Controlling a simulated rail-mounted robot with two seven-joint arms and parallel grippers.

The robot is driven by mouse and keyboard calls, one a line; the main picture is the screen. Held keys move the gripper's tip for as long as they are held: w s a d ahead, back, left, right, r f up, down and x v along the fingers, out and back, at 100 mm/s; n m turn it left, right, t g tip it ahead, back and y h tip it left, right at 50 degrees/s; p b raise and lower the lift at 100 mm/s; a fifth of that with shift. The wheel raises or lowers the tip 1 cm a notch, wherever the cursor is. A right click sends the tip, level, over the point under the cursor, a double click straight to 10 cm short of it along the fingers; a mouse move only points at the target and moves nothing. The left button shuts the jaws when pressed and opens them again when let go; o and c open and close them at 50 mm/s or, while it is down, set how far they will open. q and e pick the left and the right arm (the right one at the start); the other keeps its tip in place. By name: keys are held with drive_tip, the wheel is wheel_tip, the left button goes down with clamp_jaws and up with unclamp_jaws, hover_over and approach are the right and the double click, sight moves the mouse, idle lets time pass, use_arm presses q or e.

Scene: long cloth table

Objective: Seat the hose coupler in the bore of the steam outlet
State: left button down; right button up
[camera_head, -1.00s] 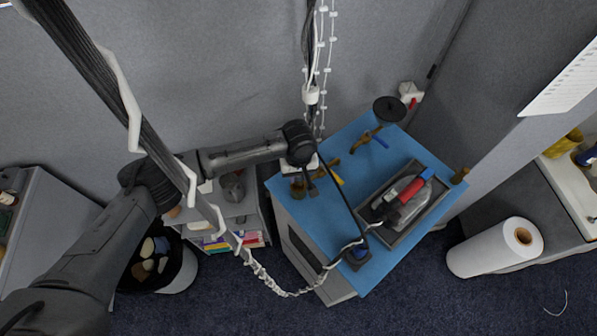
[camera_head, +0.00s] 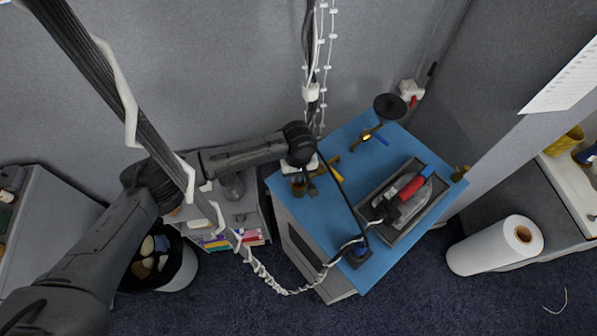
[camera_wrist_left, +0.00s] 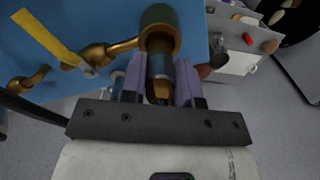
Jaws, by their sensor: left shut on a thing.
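My left gripper (camera_head: 306,176) is at the left edge of the blue table top, beside a small brass fitting (camera_head: 298,188). In the left wrist view its fingers (camera_wrist_left: 159,88) are shut on the hose coupler (camera_wrist_left: 160,68), a brass piece with a grey band. The coupler lines up with a wide brass cup (camera_wrist_left: 159,28), which looks like the steam outlet. Their ends overlap in this view, and I cannot tell whether the coupler is inside the bore. The bore is hidden in the head view. My right gripper is not in view.
A tray (camera_head: 432,206) holds an iron (camera_head: 405,208) with a red part on the blue table top (camera_head: 372,262). A dark cable (camera_head: 352,212) runs across the table.

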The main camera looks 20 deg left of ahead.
sight(298, 179)
use_arm(q)
drive_tip(key=shift+f, duration=0.65)
drive_tip(key=shift+f+b, duration=0.35)
drive_tip(key=shift+f, duration=0.55)
drive_tip(key=c, duration=0.8)
unclamp_jaws()
wheel_tip(298, 179, up, 14)
drive_tip(key=b, duration=0.3)
